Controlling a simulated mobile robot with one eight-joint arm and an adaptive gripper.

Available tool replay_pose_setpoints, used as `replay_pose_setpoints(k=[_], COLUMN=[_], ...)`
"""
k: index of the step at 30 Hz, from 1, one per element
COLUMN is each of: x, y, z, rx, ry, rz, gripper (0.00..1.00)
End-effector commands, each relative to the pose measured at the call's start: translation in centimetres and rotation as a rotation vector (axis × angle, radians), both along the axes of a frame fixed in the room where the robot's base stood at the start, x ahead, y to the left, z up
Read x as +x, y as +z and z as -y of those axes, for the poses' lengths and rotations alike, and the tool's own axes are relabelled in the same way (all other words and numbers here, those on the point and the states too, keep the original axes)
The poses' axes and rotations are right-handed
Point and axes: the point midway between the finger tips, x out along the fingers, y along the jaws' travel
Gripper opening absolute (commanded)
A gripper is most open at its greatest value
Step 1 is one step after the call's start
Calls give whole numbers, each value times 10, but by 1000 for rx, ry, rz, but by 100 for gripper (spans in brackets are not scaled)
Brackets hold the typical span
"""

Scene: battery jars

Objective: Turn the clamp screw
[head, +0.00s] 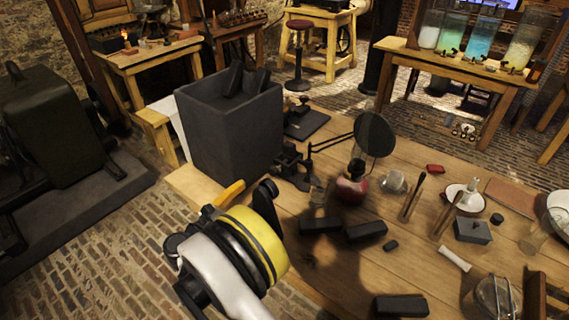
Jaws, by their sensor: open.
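My gripper (221,212) is in the lower left, seen from behind past my white and yellow wrist. Its dark fingers stand apart on either side, and it is open, in front of the table's near left edge. A yellow-orange bar (229,192) shows just beyond it; I cannot tell whether a finger touches it or what it belongs to. A dark metal clamp-like fitting (291,168) sits on the table, right of a big dark jar (228,130). No clamp screw can be made out clearly. The fingertips are partly hidden by my wrist.
The wooden table (420,262) holds a red-based flask (352,188), a round dark disc on an arm (374,134), black blocks (366,231) and a grey box (473,230). A dark machine (50,140) stands at left. Brick floor (115,240) between is clear.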

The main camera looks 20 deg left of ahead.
Motion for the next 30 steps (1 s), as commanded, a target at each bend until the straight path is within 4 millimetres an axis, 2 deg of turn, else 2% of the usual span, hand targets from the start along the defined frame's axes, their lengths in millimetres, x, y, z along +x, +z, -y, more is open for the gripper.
replay_pose_setpoints(k=[5, 12, 18, 23, 30], x=[15, 60, 88, 98, 99], y=[-1, -3, -2, -1, 0], z=[7, 26, 37, 41, 41], rx=[0, 0, 0, 0, -1], ry=[-2, -2, -1, 0, 1], rz=[0, 0, 0, 0, 0], gripper=[52, 52, 52, 52, 52])
